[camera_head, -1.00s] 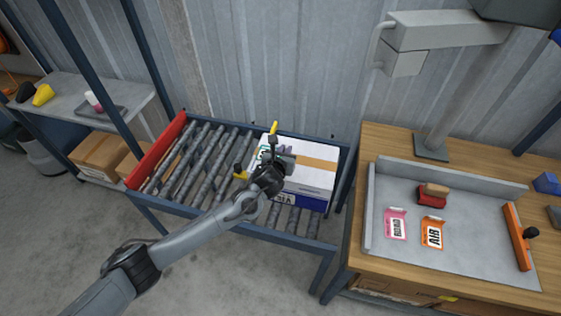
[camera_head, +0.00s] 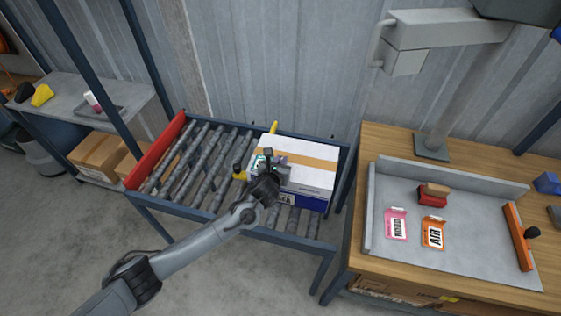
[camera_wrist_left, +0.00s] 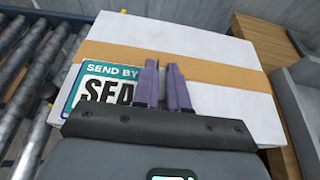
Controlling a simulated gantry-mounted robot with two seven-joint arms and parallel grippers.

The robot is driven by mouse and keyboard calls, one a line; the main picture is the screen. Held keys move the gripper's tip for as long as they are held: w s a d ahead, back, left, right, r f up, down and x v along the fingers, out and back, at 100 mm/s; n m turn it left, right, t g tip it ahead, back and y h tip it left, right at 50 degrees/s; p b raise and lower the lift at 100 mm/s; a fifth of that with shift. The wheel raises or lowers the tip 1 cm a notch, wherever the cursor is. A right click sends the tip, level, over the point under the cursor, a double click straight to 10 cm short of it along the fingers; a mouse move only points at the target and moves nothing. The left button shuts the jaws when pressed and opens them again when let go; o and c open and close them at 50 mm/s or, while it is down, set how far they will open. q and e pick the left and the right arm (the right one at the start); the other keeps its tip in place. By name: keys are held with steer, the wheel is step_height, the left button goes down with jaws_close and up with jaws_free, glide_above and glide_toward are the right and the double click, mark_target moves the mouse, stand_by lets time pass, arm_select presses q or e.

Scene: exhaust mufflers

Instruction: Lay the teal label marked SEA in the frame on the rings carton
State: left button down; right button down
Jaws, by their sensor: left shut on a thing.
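The white rings carton (camera_head: 312,160) with a tan tape band and blue lower edge stands on the roller table; it also fills much of the left wrist view (camera_wrist_left: 215,115). The teal-bordered label (camera_wrist_left: 97,80), reading SEND BY and SEA, shows at the carton's left part, left of my fingers. In the head view only a small teal bit (camera_head: 258,162) shows beside my gripper. My left gripper (camera_wrist_left: 162,68), with purple fingers, is shut on the label above the carton top. Whether the label touches the carton is unclear. The frame is not discernible. My right gripper is out of view.
The roller table (camera_head: 190,175) has a red side board (camera_head: 155,152) and free rollers left of the carton. On the right, a grey tray (camera_head: 450,262) on the wooden bench holds a pink label (camera_head: 396,224), an orange AIR label (camera_head: 433,233) and a red stamp-like block (camera_head: 432,198).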

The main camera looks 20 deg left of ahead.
arm_select(q)
steer(key=c, duration=1.2)
jaws_free()
steer(key=shift+f, duration=0.1)
steer(key=shift+o, duration=0.2)
steer(key=shift+s+r, duration=0.15)
steer(key=shift+r, duration=0.1)
steer(key=a+p+v, duration=0.1)
steer(key=p+v, duration=0.1)
steer(key=v, duration=0.9)
steer(key=s+d+f+n+g+h, duration=0.1)
steer(key=s+d+f+n+g, duration=0.2)
steer(key=s+n, duration=0.5)
steer(key=s+d+f+n+g+h, duration=0.15)
steer(key=s+d+n, duration=0.25)
steer(key=s+n, duration=0.5)
steer(key=s+a+f+n+g, duration=0.1)
steer(key=s+a+n, duration=0.3)
steer(key=s+n, duration=0.4)
steer(key=s+a+n+g+y, duration=0.1)
steer(key=s+a+n+g, duration=0.3)
steer(key=s+n, duration=0.4)
steer(key=shift+s+f, duration=0.35)
steer(key=shift+f, duration=0.05)
